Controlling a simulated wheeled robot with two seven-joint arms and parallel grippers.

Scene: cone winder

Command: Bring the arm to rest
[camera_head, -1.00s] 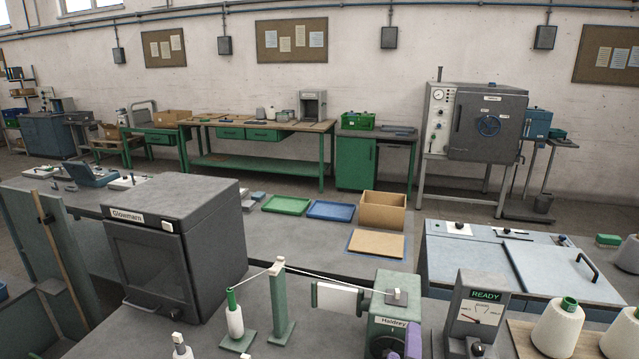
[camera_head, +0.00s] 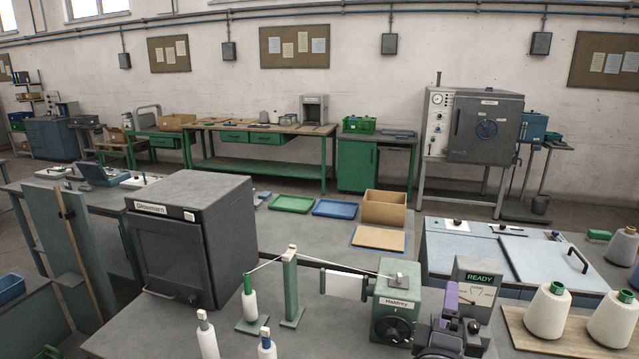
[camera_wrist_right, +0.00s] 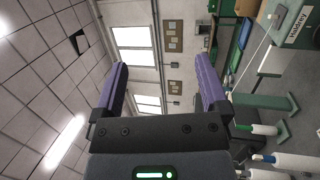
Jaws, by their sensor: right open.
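My right gripper (camera_head: 452,298) shows low right of centre in the head view, with purple fingers and a dark body. It is in front of the READY gauge box (camera_head: 474,276) and beside the green Haldrey winder (camera_head: 397,306). In the right wrist view its two purple fingers (camera_wrist_right: 162,78) stand wide apart with nothing between them. That view looks sideways at the ceiling and the wall windows, with the Haldrey machine at the upper right. My left gripper is not in view.
A dark Glowmarn box (camera_head: 187,238) stands on the left of the bench. A green yarn post (camera_head: 290,288) and several bobbins (camera_head: 208,337) are at front centre. White yarn cones (camera_head: 548,310) stand on a board at right. A cardboard box (camera_head: 384,206) is behind.

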